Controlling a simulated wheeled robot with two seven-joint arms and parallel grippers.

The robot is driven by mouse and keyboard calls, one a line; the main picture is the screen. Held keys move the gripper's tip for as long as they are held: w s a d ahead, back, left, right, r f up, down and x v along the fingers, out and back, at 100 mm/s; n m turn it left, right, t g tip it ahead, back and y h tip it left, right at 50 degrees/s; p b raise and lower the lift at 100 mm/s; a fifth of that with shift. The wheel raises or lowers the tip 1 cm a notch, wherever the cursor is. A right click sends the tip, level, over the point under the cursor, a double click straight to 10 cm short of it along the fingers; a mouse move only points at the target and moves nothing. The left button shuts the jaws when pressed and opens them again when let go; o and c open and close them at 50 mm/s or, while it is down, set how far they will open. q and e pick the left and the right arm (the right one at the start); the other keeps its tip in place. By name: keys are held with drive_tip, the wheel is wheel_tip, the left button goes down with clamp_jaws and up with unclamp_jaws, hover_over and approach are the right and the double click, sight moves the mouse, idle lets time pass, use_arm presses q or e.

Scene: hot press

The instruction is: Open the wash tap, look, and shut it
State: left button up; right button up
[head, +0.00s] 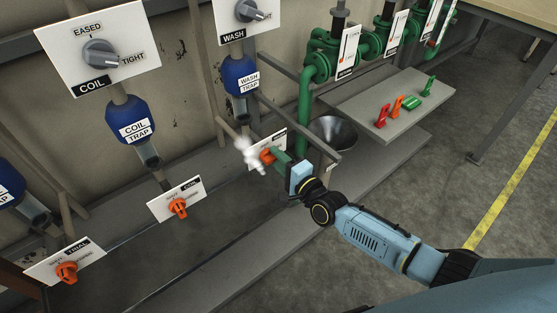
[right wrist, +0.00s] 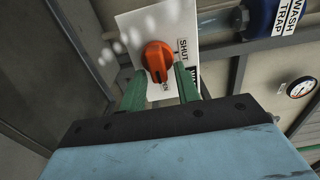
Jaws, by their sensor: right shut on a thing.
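The wash tap is an orange knob (head: 268,154) on a white plate (head: 279,141) below the blue wash trap (head: 239,74). My right gripper (head: 273,157) reaches it from the right, its green fingers shut on the knob. In the right wrist view the knob (right wrist: 158,57) sits between the fingertips (right wrist: 160,82), with "SHUT" printed at its right and a partly hidden word below. White vapour (head: 251,155) puffs out beside the tap, also seen in the wrist view (right wrist: 112,46). My left gripper is out of view.
Orange coil tap (head: 178,207) and another orange tap (head: 67,271) stand to the left. Grey dials, including the coil dial (head: 100,53), are above. Green pipes (head: 306,90), a metal funnel (head: 333,133) and a grey shelf (head: 385,104) with red, orange and green pieces are at right.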

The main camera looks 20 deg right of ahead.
idle(0.4)
drive_tip(key=o, duration=0.6)
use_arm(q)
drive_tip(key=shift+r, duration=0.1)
use_arm(e)
drive_tip(key=shift+o, duration=0.2)
drive_tip(key=shift+s, duration=0.1)
